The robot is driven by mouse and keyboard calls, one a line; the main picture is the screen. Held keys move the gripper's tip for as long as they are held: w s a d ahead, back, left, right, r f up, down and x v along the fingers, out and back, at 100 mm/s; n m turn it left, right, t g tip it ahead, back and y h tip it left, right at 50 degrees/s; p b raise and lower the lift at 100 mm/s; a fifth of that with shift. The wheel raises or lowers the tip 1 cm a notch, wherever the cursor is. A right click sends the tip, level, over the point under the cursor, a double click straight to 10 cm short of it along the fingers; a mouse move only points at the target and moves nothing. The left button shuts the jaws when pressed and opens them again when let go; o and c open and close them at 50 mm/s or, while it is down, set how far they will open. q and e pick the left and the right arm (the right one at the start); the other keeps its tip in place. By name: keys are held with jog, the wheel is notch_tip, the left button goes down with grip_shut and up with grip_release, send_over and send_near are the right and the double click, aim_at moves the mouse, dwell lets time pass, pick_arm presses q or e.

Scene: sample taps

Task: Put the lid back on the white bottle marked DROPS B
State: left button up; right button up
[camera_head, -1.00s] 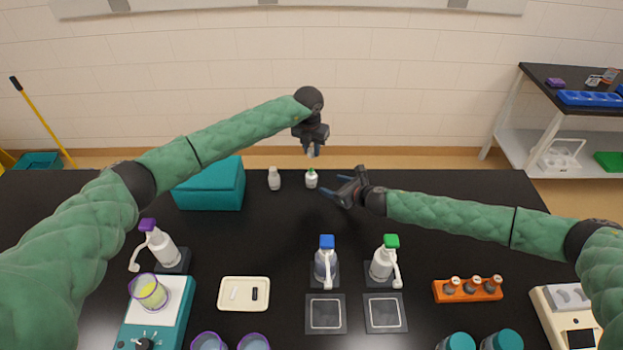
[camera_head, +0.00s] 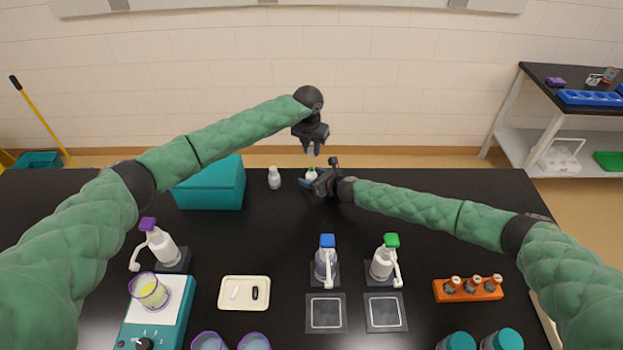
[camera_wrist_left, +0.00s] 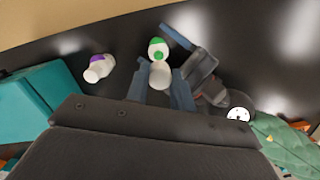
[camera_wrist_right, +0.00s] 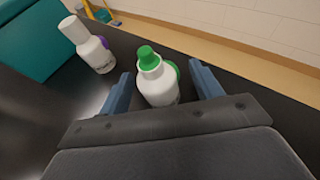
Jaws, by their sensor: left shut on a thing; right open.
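A white bottle with a green nozzle and green marking (camera_head: 311,173) stands uncapped near the table's back edge; its lettering is unreadable. It also shows in the right wrist view (camera_wrist_right: 158,86), between the open fingers of my right gripper (camera_wrist_right: 160,88), apart from both. In the head view my right gripper (camera_head: 308,183) comes at it from the right and partly hides it. My left gripper (camera_head: 312,149) is above the bottle, shut on a white lid (camera_wrist_left: 159,75). In the left wrist view the green nozzle (camera_wrist_left: 158,54) shows just beyond the lid.
A second white bottle with a purple marking (camera_head: 274,178) stands to the left, with its white lid on. A teal box (camera_head: 210,187) is further left. Pump bottles (camera_head: 326,262) and a cream tray (camera_head: 244,293) stand nearer the front. The table between is clear.

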jog(key=shift+w+a, duration=0.1)
jog(key=shift+a, duration=0.05)
grip_shut()
pick_arm(q)
jog(key=shift+f, duration=2.45)
jog(key=shift+w+f, duration=0.1)
jog(key=shift+f, duration=0.75)
jog(key=shift+f, duration=0.55)
